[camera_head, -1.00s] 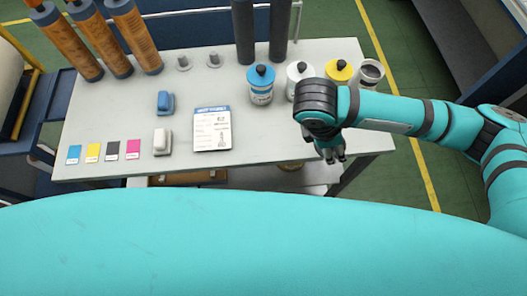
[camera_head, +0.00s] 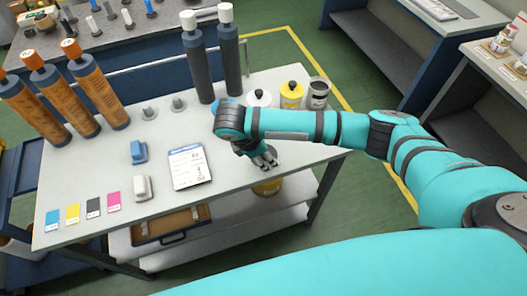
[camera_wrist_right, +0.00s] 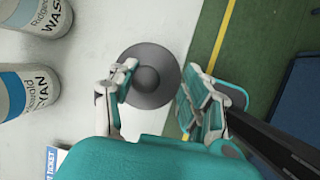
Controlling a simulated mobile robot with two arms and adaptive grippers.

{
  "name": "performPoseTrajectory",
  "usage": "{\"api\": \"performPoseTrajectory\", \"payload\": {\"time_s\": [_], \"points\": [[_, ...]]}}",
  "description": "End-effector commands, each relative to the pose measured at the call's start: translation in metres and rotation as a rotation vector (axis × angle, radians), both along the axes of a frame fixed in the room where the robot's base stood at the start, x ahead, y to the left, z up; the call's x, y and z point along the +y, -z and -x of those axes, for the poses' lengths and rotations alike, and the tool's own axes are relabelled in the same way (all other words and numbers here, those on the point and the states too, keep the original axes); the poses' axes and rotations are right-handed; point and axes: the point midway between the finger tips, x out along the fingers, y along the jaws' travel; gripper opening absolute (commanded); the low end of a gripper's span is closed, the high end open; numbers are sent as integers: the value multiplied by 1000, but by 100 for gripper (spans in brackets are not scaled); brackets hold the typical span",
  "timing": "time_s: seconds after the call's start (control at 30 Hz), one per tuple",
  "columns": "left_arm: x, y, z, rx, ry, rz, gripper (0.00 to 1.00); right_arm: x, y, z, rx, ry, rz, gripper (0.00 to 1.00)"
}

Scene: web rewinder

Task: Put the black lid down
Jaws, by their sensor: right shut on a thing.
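The black lid (camera_wrist_right: 150,88) is a dark round disc with a central knob, seen from above between the fingers in the right wrist view. My right gripper (camera_wrist_right: 160,98) is shut on it. In the head view my right gripper (camera_head: 264,160) points down over the front right part of the table (camera_head: 230,185), near its front edge. The gripper largely hides the lid there. I cannot tell whether the lid touches the tabletop. An open grey can (camera_head: 318,93) stands at the table's back right. My left gripper is not in view.
A printed sheet (camera_head: 189,166), a blue block (camera_head: 138,152), a white block (camera_head: 143,188) and several colour cards (camera_head: 93,208) lie to the left. The tabletop right of the sheet has bare room.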

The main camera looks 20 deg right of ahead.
Motion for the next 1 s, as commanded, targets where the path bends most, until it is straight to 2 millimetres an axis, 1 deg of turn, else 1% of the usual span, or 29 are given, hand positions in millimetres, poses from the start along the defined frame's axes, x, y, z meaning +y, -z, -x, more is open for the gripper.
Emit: {"api": "performPoseTrajectory", "payload": {"time_s": [0.03,0.1,0.2,0.27,0.43,0.53,0.7,0.9,0.93,1.0], "points": [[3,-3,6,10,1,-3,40,-2,-1,-10,0,3,2,27],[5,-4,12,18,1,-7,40,-3,1,-20,-1,2,1,27],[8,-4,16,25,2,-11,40,-4,2,-27,1,0,1,27],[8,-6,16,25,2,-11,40,-5,5,-28,2,0,1,27],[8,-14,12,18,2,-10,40,-5,27,-27,3,-1,2,27],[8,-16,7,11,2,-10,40,-4,36,-27,1,-2,1,27],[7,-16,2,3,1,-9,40,-5,38,-27,-1,-1,0,27],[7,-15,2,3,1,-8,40,-5,42,-27,0,-1,1,27],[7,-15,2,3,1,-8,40,-5,41,-27,0,-1,1,52],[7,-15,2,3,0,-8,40,-5,41,-27,0,-1,1,62]]}}
